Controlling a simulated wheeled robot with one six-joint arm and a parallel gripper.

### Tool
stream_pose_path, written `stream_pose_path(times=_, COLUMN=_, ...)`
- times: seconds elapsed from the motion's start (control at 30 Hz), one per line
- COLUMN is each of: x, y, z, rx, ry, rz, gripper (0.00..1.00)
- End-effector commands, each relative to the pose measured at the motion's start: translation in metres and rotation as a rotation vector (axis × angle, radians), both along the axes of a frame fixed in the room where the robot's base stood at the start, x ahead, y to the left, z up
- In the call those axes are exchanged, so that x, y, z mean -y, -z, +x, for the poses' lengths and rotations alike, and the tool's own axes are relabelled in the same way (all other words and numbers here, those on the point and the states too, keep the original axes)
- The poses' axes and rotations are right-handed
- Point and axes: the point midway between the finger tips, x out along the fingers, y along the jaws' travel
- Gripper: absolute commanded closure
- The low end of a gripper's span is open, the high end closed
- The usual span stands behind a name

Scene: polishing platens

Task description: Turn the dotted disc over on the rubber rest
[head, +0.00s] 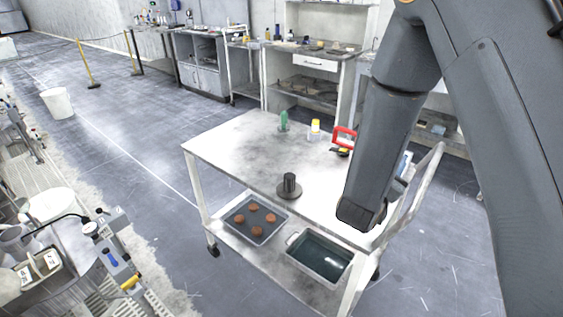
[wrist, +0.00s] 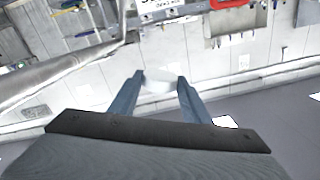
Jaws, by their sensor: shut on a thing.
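In the wrist view my gripper (wrist: 160,79) is shut on a pale, whitish disc (wrist: 159,84), held between the fingertips and raised clear of any surface. No dots show on the side I see, so I cannot tell which face this is. In the head view my arm's dark links cover the right side, and the gripper and disc are not visible. I cannot pick out the rubber rest for sure. A dark grey cylinder on a round base (head: 289,187) stands on the white cart top (head: 235,150).
A green bottle (head: 283,122), a yellow-capped bottle (head: 315,130) and a red frame (head: 344,137) stand along the cart's back. A tray (head: 240,229) with several brown discs and a bin (head: 318,256) sit on the lower shelf. The cart top's left side is clear.

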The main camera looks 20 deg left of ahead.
Motion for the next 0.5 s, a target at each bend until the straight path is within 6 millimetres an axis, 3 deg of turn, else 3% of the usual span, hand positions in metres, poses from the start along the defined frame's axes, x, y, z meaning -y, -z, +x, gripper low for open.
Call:
stream_pose_path(times=0.03, x=-0.029, y=0.006, z=0.010, rx=0.039, ry=-0.004, rz=0.093, gripper=0.78)
stream_pose_path(times=0.2, x=-0.115, y=0.014, z=0.022, rx=0.185, ry=0.028, rz=0.489, gripper=0.78)
stream_pose_path(times=0.4, x=-0.215, y=0.025, z=0.009, rx=0.341, ry=0.049, rz=0.886, gripper=0.78)
stream_pose_path(times=0.5, x=-0.251, y=0.029, z=-0.002, rx=0.386, ry=0.049, rz=1.003, gripper=0.78)
